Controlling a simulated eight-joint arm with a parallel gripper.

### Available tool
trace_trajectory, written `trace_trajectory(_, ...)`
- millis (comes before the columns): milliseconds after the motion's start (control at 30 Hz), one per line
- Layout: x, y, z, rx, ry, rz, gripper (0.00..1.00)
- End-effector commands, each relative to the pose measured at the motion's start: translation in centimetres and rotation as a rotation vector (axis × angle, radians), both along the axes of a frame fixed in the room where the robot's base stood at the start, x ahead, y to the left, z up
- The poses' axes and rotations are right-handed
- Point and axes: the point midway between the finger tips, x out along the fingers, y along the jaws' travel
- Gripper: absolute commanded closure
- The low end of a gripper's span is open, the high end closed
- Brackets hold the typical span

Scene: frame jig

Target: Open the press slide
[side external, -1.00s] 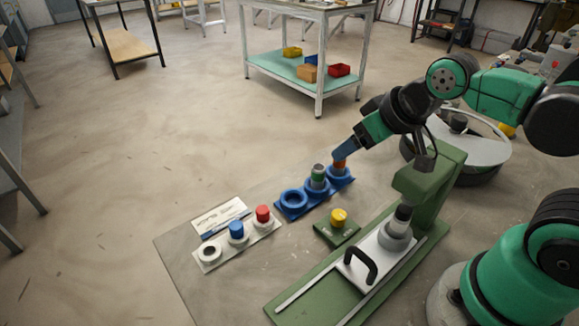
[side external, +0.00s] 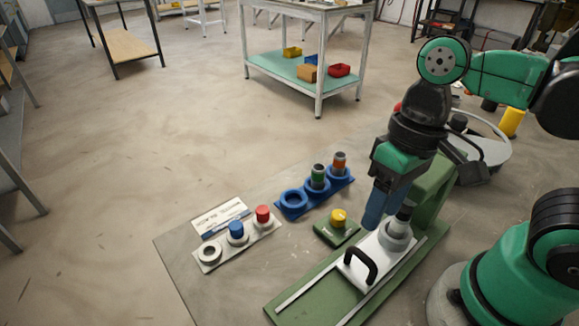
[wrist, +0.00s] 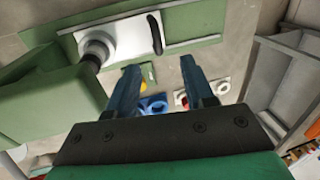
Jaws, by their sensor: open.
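The press has a green base (side external: 318,300) with rails and a white slide plate (side external: 366,276) bearing a black handle (side external: 360,264). A light round cup (side external: 396,236) stands on the slide's far end, close to the green press column (side external: 435,190). My gripper (side external: 375,222) hangs pointing down above and behind the slide, apart from the handle. In the wrist view my gripper (wrist: 160,78) is open and empty, with the slide plate (wrist: 118,38) and handle (wrist: 155,34) beyond the fingers.
A yellow button (side external: 339,217) sits on a green block left of the press. A blue holder (side external: 293,200) bears a green-banded and an orange-banded piece. A white holder (side external: 210,265) bears blue and red pieces. The front left floor is clear.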

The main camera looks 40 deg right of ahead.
Motion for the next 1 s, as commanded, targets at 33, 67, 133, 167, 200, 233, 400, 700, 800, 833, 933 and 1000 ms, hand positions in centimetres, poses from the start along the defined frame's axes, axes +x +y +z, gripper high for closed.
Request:
trace_trajectory(33,0.1,0.0,-0.7,0.000,-0.001,0.000,0.53)
trace_trajectory(67,0.1,0.0,-1.1,0.000,-0.001,0.000,0.53)
trace_trajectory(133,0.0,0.0,-1.6,0.000,-0.001,0.000,0.53)
trace_trajectory(167,0.0,0.0,-1.8,0.000,-0.001,0.000,0.53)
trace_trajectory(200,0.0,0.0,-2.0,-0.001,-0.001,0.000,0.53)
trace_trajectory(233,0.1,0.0,-2.1,-0.001,-0.002,0.000,0.53)
trace_trajectory(400,0.1,0.3,-3.3,0.000,-0.002,0.001,0.53)
trace_trajectory(700,0.2,0.8,-6.0,0.001,-0.002,0.001,0.53)
trace_trajectory(800,0.1,1.0,-6.6,0.001,-0.002,0.001,0.53)
trace_trajectory(833,0.1,1.0,-6.8,0.002,-0.002,0.001,0.53)
trace_trajectory(933,0.1,1.0,-7.1,0.002,-0.002,0.001,0.53)
trace_trajectory(1000,0.0,1.1,-7.3,0.002,-0.002,0.002,0.53)
